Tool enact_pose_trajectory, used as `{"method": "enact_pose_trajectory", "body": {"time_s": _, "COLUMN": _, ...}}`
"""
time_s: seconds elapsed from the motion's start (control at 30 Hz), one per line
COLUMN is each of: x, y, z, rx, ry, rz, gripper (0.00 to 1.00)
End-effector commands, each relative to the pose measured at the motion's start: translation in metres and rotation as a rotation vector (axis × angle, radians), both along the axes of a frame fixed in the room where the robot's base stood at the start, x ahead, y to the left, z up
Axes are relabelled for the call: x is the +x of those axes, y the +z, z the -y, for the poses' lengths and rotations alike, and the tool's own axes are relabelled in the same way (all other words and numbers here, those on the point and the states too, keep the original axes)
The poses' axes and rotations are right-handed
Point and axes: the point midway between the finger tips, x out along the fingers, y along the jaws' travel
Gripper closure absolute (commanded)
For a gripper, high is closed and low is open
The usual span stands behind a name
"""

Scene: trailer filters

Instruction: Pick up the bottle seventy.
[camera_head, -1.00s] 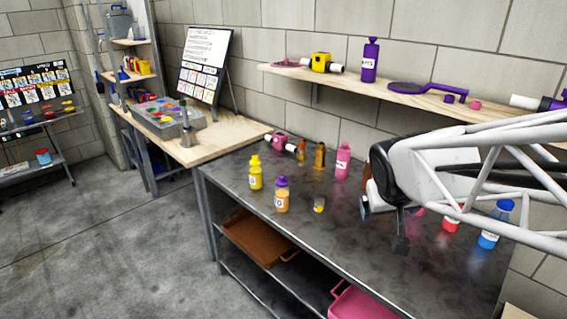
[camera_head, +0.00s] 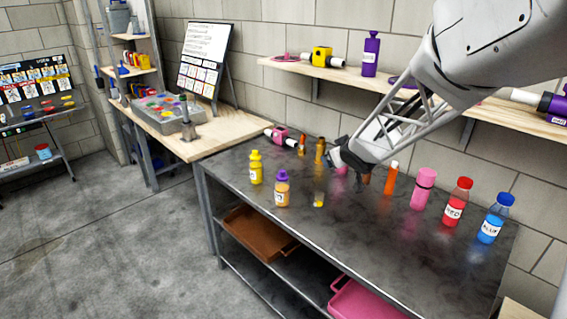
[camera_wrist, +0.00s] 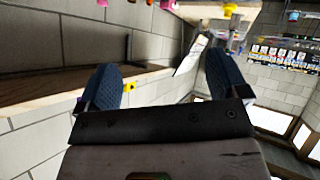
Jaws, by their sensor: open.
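Several bottles stand upright on the dark metal table (camera_head: 330,231); their small labels are too blurred for me to read seventy with certainty. In the head view are a yellow bottle (camera_head: 256,170), an amber bottle with a purple cap (camera_head: 282,192), a pink bottle (camera_head: 423,190), a red bottle (camera_head: 456,204) and a blue-capped bottle (camera_head: 491,224). Another pink bottle (camera_head: 342,171) is mostly hidden behind my gripper (camera_head: 348,168). My gripper is above the table's back half. In the wrist view its blue fingers (camera_wrist: 161,85) are wide apart with nothing between them.
A wall shelf (camera_head: 310,69) runs above the table and holds a purple bottle (camera_head: 370,54). An orange tube (camera_head: 391,179) and small brown bottles (camera_head: 320,151) stand near my gripper. A brown tray (camera_head: 257,238) and a pink bin (camera_head: 362,301) are below. The table's front middle is clear.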

Motion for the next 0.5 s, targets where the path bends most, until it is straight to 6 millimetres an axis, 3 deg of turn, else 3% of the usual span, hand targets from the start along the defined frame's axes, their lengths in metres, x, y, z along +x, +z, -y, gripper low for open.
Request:
{"method": "enact_pose_trajectory", "body": {"time_s": 0.2, "x": 0.044, "y": -0.035, "z": -0.025, "rx": 0.050, "ry": 0.152, "rz": 0.036, "gripper": 0.08}}
{"method": "enact_pose_trajectory", "body": {"time_s": 0.5, "x": 0.084, "y": -0.090, "z": -0.061, "rx": 0.147, "ry": 0.376, "rz": 0.052, "gripper": 0.08}}
